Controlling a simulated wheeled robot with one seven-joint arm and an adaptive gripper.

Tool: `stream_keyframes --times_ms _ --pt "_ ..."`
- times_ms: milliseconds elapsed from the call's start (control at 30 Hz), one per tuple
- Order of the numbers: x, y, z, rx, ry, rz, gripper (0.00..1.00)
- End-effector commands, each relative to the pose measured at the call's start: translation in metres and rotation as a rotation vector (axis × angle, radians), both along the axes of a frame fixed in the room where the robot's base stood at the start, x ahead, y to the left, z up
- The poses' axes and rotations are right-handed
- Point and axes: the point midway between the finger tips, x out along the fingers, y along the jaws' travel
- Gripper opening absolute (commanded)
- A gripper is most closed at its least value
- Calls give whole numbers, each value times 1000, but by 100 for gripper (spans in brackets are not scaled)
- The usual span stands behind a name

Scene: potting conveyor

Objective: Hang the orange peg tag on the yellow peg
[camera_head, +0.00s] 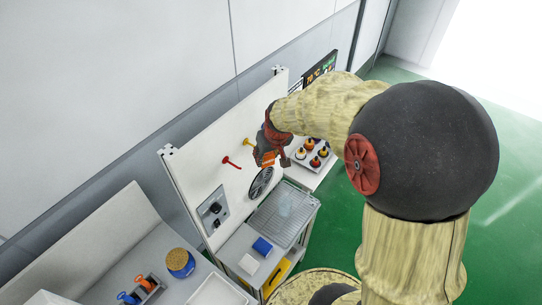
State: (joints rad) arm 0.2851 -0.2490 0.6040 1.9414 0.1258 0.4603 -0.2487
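The yellow peg (248,142) sticks out from the white upright panel, left of my gripper. My gripper (268,160) is in front of the panel, a little right of the yellow peg and apart from it in the picture. An orange piece (269,157) shows at the gripper's end; it looks like the orange peg tag, but it is small and partly hidden by the gripper. The fingers are too small and dark to tell whether they are closed on it.
A red peg (231,162) sits lower left on the panel (199,168). Below are a round black grille (261,183) and a grey switch plate (212,210). A tray with several coloured knobs (311,153) stands right of the gripper. A wire rack (283,213) lies below.

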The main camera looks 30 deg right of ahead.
Motion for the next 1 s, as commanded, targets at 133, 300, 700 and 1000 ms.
stream_keyframes --times_ms 133,300,700,1000 --pt "8 4 0 0 0 2 16" --pt "16 7 -1 1 1 0 16" --pt "37 15 -1 -1 -4 1 16" --pt "51 20 -7 -2 -10 1 16"
